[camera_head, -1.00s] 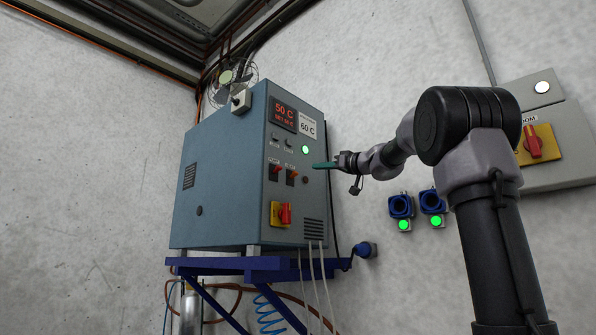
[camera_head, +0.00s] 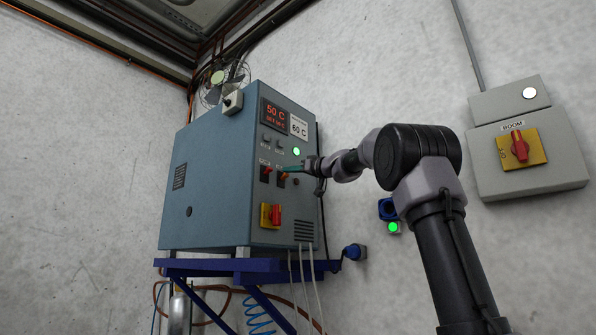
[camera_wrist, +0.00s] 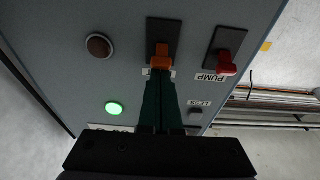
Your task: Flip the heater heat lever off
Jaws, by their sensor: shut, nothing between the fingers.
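The heater's orange lever (camera_wrist: 161,57) sits on a dark plate on the control box front (camera_head: 245,190). Its label is mostly covered by my fingers in the wrist view. In that view its knob is at the plate's lower end, the display side of the box. My gripper (camera_wrist: 161,78) is shut and empty, its green fingertips right at the knob's display-side edge; I cannot tell whether they touch. In the head view my gripper (camera_head: 285,169) reaches the box from the right and partly covers the orange lever.
A red PUMP lever (camera_wrist: 226,66) is close beside the orange one. A green lamp (camera_head: 296,152), a brown button (camera_wrist: 99,46) and a red-yellow rotary switch (camera_head: 271,215) are on the same face. The BOOM switch box (camera_head: 525,145) is on the wall at right.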

